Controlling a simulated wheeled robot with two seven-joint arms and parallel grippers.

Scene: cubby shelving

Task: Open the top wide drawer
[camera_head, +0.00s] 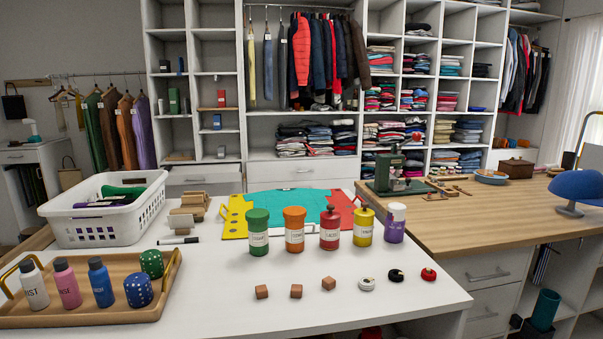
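The white cubby shelving (243,75) fills the back wall. A wide white drawer front (265,171) with a small handle (304,171) sits in its middle column, below a shelf of folded clothes. It looks shut. Its lower part and anything below it are hidden behind the white table and the things on it. A narrower drawer (203,175) is to its left; I cannot tell whether it is fully shut. Neither of my grippers is in view.
The white table (230,290) stands between me and the shelving, bearing a laundry basket (80,230), a wooden tray (90,316), and several labelled bottles and small blocks.

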